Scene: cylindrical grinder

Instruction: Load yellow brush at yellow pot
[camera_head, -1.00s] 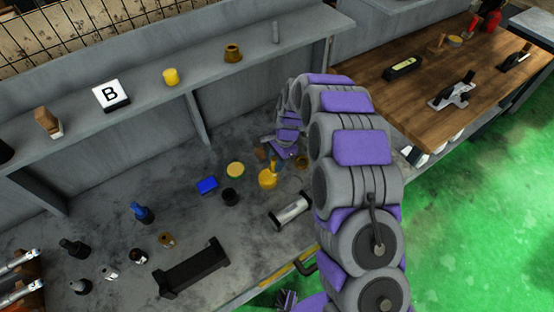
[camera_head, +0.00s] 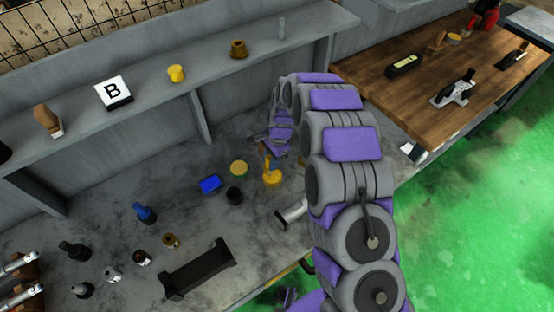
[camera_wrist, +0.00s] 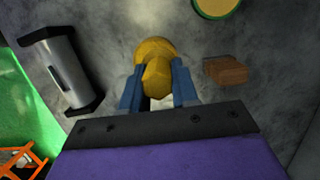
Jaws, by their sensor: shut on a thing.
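My gripper (camera_wrist: 157,92) has its two blue fingers closed on the faceted yellow handle of the yellow brush (camera_wrist: 157,74), seen nearly end-on in the wrist view. A rounded yellow body, possibly the yellow pot (camera_wrist: 152,47), shows just beyond the handle. In the head view a round yellow base (camera_head: 272,179) stands on the grey bench with a yellow stalk rising from it, below my gripper. I cannot tell whether the brush stands inside the pot or where one ends and the other begins. The fingertips are small and partly hidden by my arm in the head view.
A silver cylinder with black ends (camera_wrist: 62,68) lies beside the yellow base, and a brown block (camera_wrist: 226,70) is on the other side. A yellow cup (camera_head: 176,73) is on the shelf.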

